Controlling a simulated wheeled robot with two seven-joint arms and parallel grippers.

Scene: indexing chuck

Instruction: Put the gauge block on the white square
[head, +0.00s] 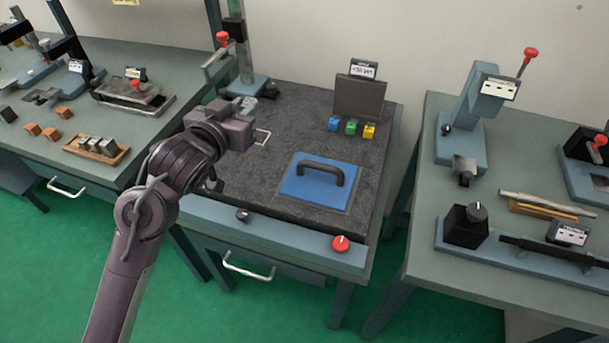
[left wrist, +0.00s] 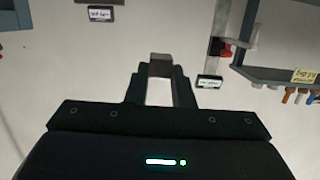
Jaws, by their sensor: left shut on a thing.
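My left gripper (head: 243,112) is above the back left part of the dark granite plate (head: 300,120). In the head view the block is mostly hidden by the gripper. The white square (head: 263,138) shows as a thin white outline on the plate, just right of and below the gripper; part of it is hidden behind the gripper. My right gripper is not in view.
A blue pad with a black handle (head: 320,175) lies at the plate's front right. Blue, green and yellow blocks (head: 351,127) stand before a dark upright plate (head: 359,98). A stand with a red knob (head: 222,37) rises at the back left. The plate's middle is clear.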

